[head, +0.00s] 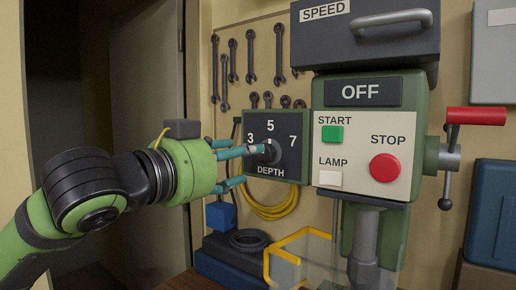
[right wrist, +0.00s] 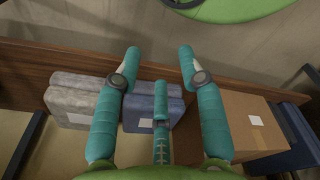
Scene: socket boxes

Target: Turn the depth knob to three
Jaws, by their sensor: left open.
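The depth knob (head: 270,152) is a dark round knob on a black square panel (head: 288,168) marked 3 at left, 5 at top, 7 at right and DEPTH below. My left gripper (head: 247,163) comes in from the left with its teal fingers spread. One finger reaches across the panel's left side to the knob; I cannot tell whether it touches. The lower finger lies below, near the panel's lower left corner. The knob's pointer direction is not clear. My right gripper (right wrist: 158,62) shows in the right wrist view, fingers apart and empty.
Right of the panel is the green machine with START (head: 332,133) and STOP (head: 384,167) buttons and a red-handled lever (head: 476,116). Wrenches (head: 251,57) hang above. A yellow guard frame (head: 268,266) stands below. The right wrist view shows a cardboard box (right wrist: 243,112) and blue cases.

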